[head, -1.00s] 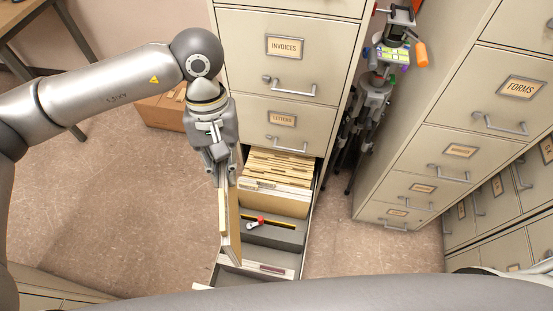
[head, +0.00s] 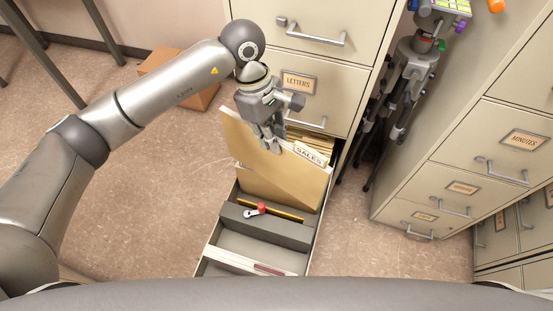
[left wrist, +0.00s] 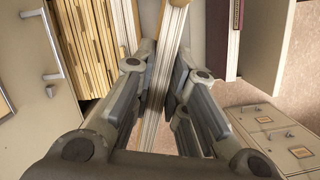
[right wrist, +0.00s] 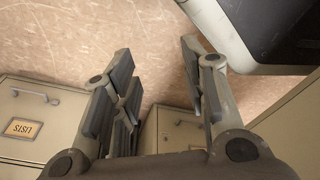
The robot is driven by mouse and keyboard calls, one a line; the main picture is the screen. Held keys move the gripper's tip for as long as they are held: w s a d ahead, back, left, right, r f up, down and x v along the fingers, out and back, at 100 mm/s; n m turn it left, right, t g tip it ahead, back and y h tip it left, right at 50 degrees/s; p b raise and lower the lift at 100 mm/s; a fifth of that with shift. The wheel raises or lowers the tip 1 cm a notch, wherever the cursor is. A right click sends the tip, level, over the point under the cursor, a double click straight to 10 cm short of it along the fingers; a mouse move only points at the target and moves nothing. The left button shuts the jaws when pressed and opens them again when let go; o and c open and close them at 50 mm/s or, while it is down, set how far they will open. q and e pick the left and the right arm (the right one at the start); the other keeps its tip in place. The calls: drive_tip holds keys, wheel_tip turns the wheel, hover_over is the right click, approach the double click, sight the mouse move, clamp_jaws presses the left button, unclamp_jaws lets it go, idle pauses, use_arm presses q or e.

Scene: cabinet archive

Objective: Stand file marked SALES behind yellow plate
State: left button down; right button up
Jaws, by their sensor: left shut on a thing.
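The manila file marked SALES (head: 296,164) hangs tilted over the open drawer, its tab facing me. My left gripper (head: 272,145) is shut on its upper left part; the left wrist view shows the file edge-on (left wrist: 163,75) between the fingers. The file hides part of the row of files (head: 312,137) at the drawer's back. A thin yellow strip (head: 286,214), perhaps the yellow plate's edge, lies across the drawer in front of the manila fronts. I cannot tell if the file's lower edge touches anything. My right gripper (right wrist: 155,60) is open and empty over the floor.
A red-and-grey tool (head: 256,210) lies by the strip. A tripod-like stand (head: 408,75) and cabinets are at right; a brown box (head: 180,80) is at back left.

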sight(276, 157)
use_arm(q)
wheel_tip(276, 157, down, 7)
drive_tip(key=w+n+b, duration=0.2)
drive_tip(key=n+b, duration=0.1)
drive_tip(key=b, duration=0.1)
drive_tip(key=shift+d+f+t, duration=0.2)
drive_tip(key=shift+d+t, duration=0.2)
drive_tip(key=shift+d, duration=0.05)
use_arm(e)
drive_tip(key=w+f, duration=0.2)
drive_tip(key=f, duration=0.1)
drive_tip(key=shift+w+a, duration=0.2)
drive_tip(key=shift+w, duration=0.05)
use_arm(q)
drive_tip(key=shift+f+h+b, duration=0.4)
drive_tip(key=shift+f+b, duration=1.5)
drive_tip(key=shift+b, duration=0.5)
use_arm(e)
drive_tip(key=w+r+t, duration=0.1)
drive_tip(key=w+r, duration=0.6)
drive_tip(key=r, duration=0.5)
drive_tip(key=shift+a+r, duration=0.4)
drive_tip(key=shift+a, duration=0.05)
